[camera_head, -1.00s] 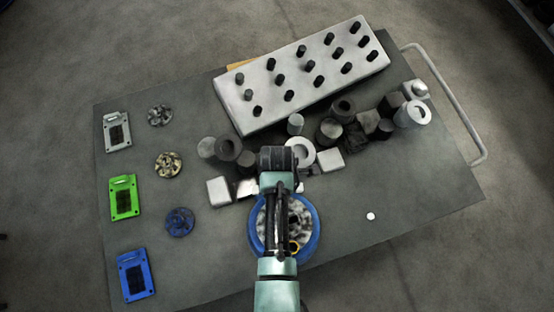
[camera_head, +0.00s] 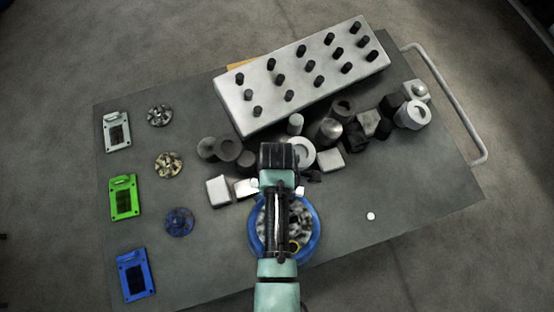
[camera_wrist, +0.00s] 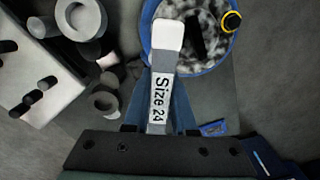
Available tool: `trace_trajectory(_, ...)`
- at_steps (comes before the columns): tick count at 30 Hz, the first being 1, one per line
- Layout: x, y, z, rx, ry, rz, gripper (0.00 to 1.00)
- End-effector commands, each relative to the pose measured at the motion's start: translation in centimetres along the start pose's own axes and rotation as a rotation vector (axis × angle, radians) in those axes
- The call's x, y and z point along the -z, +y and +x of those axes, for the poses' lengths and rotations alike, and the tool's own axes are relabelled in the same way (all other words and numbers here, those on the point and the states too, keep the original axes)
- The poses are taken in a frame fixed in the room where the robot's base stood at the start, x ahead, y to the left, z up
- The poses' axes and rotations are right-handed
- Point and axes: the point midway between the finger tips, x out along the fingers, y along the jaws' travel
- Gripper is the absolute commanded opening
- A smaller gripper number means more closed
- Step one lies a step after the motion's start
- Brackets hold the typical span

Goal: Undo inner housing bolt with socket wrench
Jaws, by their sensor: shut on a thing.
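A round housing with a blue rim (camera_head: 315,237) and a mottled grey inside stands near the table's front edge. My arm covers its middle in the head view. In the wrist view the housing (camera_wrist: 190,68) is at the top, with a dark elongated slot or part (camera_wrist: 194,36) inside. A yellow ring (camera_wrist: 231,21) sits at its right edge. My gripper (camera_wrist: 160,90) is shut on a grey tool with a white end, labelled "Size 24" (camera_wrist: 160,98), apparently the socket wrench. The tool overlaps the housing in this view; I cannot tell whether they touch. The inner bolt is not clearly visible.
A grey block with several black pegs (camera_head: 260,93) lies at the back. Several sockets and cylinders (camera_head: 345,105) crowd the middle. Grey, green (camera_head: 124,198) and blue (camera_head: 135,276) plates and round parts line the left. The table's right front is mostly clear, with one white disc (camera_head: 371,216).

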Motion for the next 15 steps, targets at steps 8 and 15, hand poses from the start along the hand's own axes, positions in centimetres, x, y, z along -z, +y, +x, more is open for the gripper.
trace_trajectory(8, 0.01, 0.06, -0.06, -0.001, 0.001, 0.224, 0.00)
trace_trajectory(15, 0.02, 0.05, -0.06, -0.001, 0.001, 0.416, 0.00)
